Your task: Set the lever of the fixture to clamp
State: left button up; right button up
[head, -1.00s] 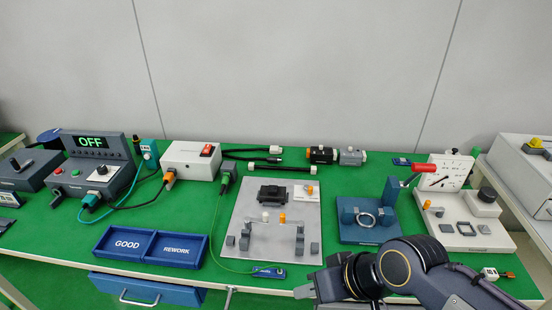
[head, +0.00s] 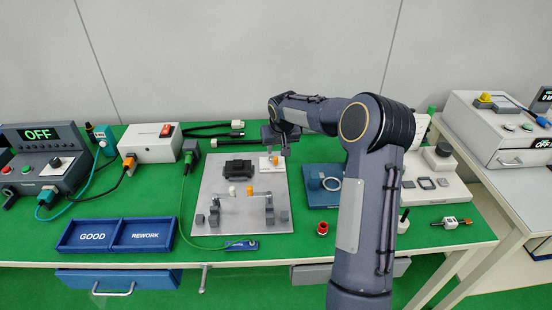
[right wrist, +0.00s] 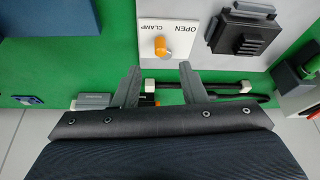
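The fixture is a light grey metal plate (head: 205,215) with a black block (head: 239,168) and grey posts on it. At its back right corner is a white label plate with an orange lever knob (head: 275,161). The right wrist view shows the knob (right wrist: 160,45) up close, with the upside-down words OPEN and CLAMP on the label plate (right wrist: 182,28). I cannot tell which word the lever points to. My right gripper (head: 278,145) is above that corner. Its fingers (right wrist: 160,72) are apart and empty, with the knob ahead of the gap. My left gripper is not in view.
My right arm hides part of the blue fixture (head: 315,198) and the area behind it. A blue GOOD/REWORK tray (head: 118,249) lies left of the plate. A green cable runs by the plate's left edge. A black cable with white ends (head: 222,137) lies behind.

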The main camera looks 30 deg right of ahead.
aim_at(276, 158)
jog(key=x, duration=0.7)
jog(key=shift+f+p, duration=0.2)
jog(key=shift+p, duration=0.1)
